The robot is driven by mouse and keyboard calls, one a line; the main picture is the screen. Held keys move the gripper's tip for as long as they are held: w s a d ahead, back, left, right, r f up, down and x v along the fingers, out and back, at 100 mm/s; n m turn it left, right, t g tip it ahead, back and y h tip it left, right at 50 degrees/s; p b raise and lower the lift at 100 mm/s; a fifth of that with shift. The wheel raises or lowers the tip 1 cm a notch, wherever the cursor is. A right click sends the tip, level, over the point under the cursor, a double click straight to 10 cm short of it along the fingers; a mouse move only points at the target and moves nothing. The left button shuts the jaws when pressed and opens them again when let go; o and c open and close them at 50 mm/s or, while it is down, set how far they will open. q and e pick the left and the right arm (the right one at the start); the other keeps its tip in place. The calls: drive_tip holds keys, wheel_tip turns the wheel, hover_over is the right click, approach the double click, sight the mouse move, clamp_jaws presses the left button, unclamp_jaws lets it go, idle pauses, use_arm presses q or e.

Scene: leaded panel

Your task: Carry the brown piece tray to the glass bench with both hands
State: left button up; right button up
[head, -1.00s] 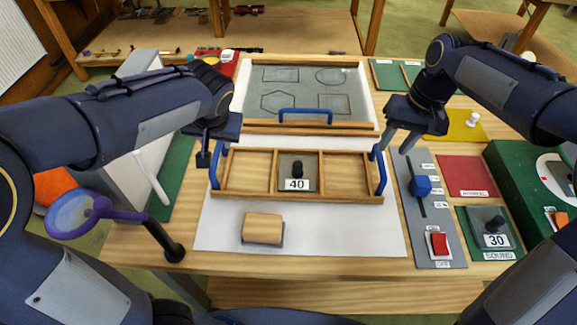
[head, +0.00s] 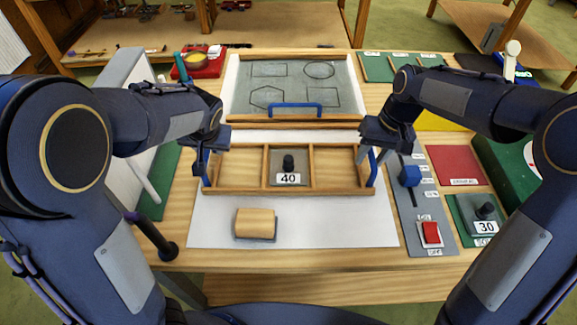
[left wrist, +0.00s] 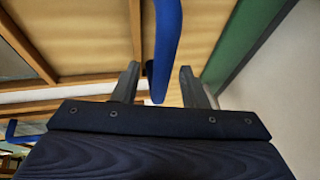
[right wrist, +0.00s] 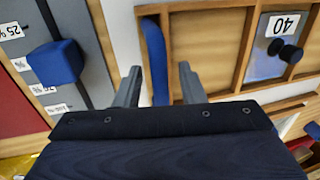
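The brown piece tray (head: 290,191) is a wooden frame with three compartments and a blue handle at each end. It lies on a white sheet, with a grey plate and black knob marked 40 (head: 288,167) in its middle compartment. My left gripper (head: 203,168) is at the left handle (left wrist: 167,45); in the left wrist view its open fingers stand either side of the handle. My right gripper (head: 367,160) is at the right handle (right wrist: 155,58); its open fingers stand either side of it. Neither gripper visibly clamps its handle.
A grey panel with drawn shapes and a blue handle (head: 296,106) lies behind the tray. A wooden block (head: 255,223) is in front. A grey slider board with blue knob (head: 410,176) is close on the right. A post (head: 165,248) stands front left. Shelves are behind.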

use_arm(q)
clamp_jaws()
use_arm(e)
clamp_jaws()
idle(1.3)
